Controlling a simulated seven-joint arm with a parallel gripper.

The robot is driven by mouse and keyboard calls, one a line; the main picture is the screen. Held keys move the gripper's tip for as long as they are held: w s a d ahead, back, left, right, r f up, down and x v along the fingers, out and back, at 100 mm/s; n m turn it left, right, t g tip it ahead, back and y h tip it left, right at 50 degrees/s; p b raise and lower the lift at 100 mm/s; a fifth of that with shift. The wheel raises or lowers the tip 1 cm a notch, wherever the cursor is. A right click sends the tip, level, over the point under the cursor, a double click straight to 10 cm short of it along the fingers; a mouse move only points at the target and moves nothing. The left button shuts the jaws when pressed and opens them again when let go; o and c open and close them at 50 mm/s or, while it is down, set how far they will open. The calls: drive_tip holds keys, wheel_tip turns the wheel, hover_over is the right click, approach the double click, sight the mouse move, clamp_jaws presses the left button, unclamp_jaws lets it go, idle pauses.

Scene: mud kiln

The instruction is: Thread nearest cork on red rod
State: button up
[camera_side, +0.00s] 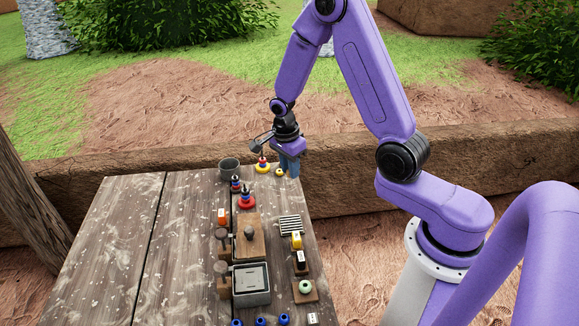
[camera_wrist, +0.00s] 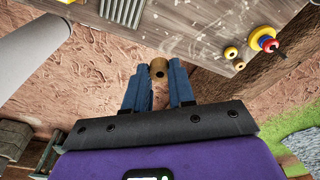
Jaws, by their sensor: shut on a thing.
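My gripper (camera_side: 289,167) is at the far right corner of the table, just past its edge. In the wrist view its two blue fingers (camera_wrist: 158,75) are shut on a brown cork (camera_wrist: 158,67) with a dark hole in its end. In the side view the fingers hide the cork. A stand with a yellow base, red and blue parts (camera_side: 262,163) is just left of my gripper; it also shows at upper right in the wrist view (camera_wrist: 265,41). Two similar red and blue stands (camera_side: 236,183) (camera_side: 246,197) are nearer. I cannot tell which has the red rod.
A grey bucket (camera_side: 229,167) stands at the table's far edge. Small yellow rings (camera_wrist: 230,52) lie near the yellow-based stand. A wooden block with a knob (camera_side: 249,240), a grey box (camera_side: 251,284) and a slatted grey piece (camera_side: 290,225) fill the right side. The table's left is clear.

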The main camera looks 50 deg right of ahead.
drive_tip(key=w+a, duration=0.2)
drive_tip(key=w, duration=0.2)
drive_tip(key=w+a, duration=0.2)
drive_tip(key=w, duration=0.2)
drive_tip(key=w+a+r, duration=0.1)
drive_tip(key=w+a, duration=0.1)
drive_tip(key=w, duration=0.2)
drive_tip(key=shift+a+r, duration=0.1)
drive_tip(key=shift+a, duration=0.25)
drive_tip(key=shift+f, duration=2.35)
drive_tip(key=shift+f, duration=1.6)
idle(0.3)
drive_tip(key=o, duration=1.4)
